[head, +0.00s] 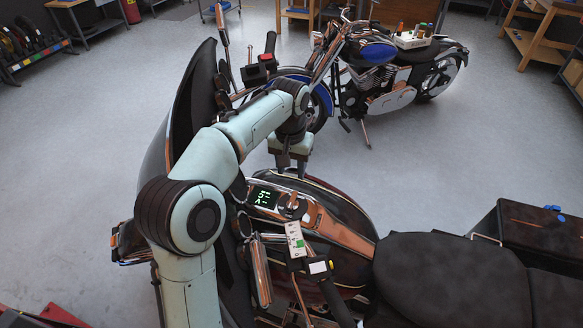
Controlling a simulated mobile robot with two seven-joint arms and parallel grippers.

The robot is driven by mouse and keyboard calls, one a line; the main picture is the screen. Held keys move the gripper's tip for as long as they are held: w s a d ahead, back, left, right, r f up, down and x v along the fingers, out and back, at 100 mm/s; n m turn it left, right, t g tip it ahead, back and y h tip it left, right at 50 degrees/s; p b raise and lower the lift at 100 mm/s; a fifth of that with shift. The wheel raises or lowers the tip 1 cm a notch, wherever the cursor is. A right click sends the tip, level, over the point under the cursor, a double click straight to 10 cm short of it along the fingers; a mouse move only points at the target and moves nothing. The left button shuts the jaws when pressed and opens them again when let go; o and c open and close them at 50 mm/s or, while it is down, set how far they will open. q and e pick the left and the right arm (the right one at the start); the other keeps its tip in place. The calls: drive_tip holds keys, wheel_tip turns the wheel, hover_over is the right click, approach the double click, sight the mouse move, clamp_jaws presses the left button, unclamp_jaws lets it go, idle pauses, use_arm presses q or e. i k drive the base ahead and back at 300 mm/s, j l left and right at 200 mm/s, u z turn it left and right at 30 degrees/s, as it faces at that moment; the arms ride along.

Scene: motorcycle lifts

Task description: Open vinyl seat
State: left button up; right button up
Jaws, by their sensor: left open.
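The black vinyl seat (447,280) lies on the near motorcycle, behind its tank, at the lower right of the head view. It looks flat and lowered. Its right part runs out of the frame. My left arm rises from the bottom left and bends over the motorcycle's front. My left gripper (292,166) points down, open and empty, above the far side of the tank (340,208). It is well to the left of the seat and apart from it. My right gripper is not in view.
The near motorcycle's windshield (190,105) and handlebar (335,298) stand close around my left arm. A dark case (525,235) is beside the seat at the right. A blue motorcycle (375,75) stands behind. The grey floor (440,150) between them is clear.

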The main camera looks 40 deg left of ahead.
sight(435, 279)
drive_tip(key=k+l, duration=0.15)
drive_tip(key=l, duration=0.25)
drive_tip(key=k+l, duration=0.1)
drive_tip(key=l, duration=0.3)
drive_tip(key=k+l, duration=0.15)
drive_tip(key=l, duration=0.25)
drive_tip(key=k+l, duration=0.15)
drive_tip(key=l, duration=0.25)
drive_tip(key=k+l, duration=0.1)
drive_tip(key=l, duration=0.3)
